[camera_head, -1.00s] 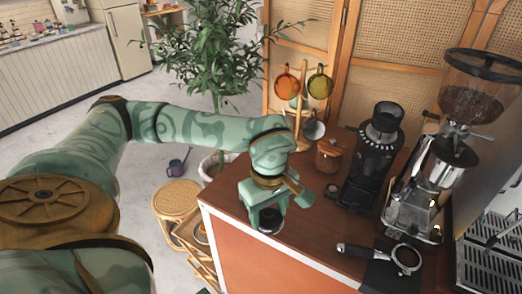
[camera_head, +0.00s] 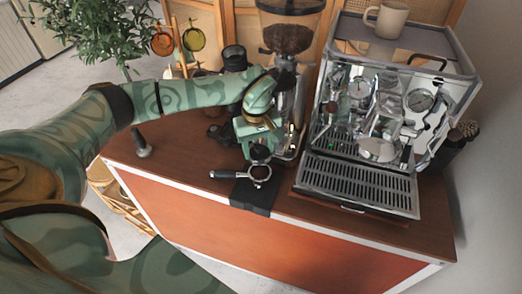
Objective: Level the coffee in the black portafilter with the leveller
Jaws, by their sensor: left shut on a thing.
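The black portafilter (camera_head: 224,175) lies on a black mat (camera_head: 250,196) near the counter's front edge, its handle pointing left and its round metal rim facing up. My left gripper (camera_head: 259,138) is just above and behind the portafilter's basket. It is shut on the leveller (camera_head: 260,154), a small dark round piece that shows below the fingers. The leveller appears to hang over the far side of the basket; I cannot tell whether they touch. The gripper hides the leveller's upper part. My right gripper is not in view.
A chrome espresso machine (camera_head: 358,185) stands to the right, with a mug (camera_head: 386,19) on top. A grinder (camera_head: 290,38) stands right behind my left gripper. A dark upright tool (camera_head: 142,146) stands at the counter's left. The counter between it and the portafilter is clear.

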